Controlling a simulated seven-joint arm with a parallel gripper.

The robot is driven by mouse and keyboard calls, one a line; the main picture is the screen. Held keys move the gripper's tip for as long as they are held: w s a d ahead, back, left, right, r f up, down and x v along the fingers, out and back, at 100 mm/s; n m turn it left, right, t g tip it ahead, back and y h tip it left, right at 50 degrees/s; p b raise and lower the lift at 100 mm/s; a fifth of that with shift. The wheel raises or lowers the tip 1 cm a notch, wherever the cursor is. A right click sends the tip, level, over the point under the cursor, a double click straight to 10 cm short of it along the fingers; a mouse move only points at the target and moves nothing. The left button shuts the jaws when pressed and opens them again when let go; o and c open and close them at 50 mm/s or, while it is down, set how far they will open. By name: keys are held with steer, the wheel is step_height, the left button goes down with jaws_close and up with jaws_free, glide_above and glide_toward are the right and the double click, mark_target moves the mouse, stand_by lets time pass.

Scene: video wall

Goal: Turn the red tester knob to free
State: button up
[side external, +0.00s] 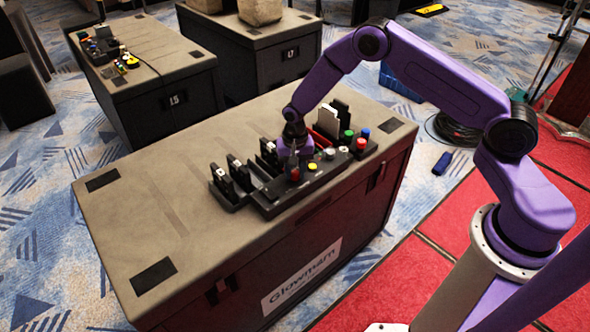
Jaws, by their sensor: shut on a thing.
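My gripper (293,165) points down at the front of the dark device tray (273,211) on the grey case. It is shut on a small red knob (295,175), whose lower part shows beneath the fingers. The fingers hide most of the knob, and its pointer and any marks around it are too small to read.
Yellow (312,167), white, red (361,144), green and blue caps sit to the right along the tray. Upright black devices (239,172) stand to the left, and black and white cards (328,119) rise behind. The left part of the case top (150,205) is mostly clear.

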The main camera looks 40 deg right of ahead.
steer(key=shift+n, duration=0.3)
steer(key=n, duration=0.8)
steer(key=shift+n, duration=0.4)
steer(key=n, duration=0.4)
steer(key=shift+n, duration=2.2)
steer(key=o, duration=1.1)
steer(key=shift+c, duration=0.2)
steer(key=shift+r, duration=0.1)
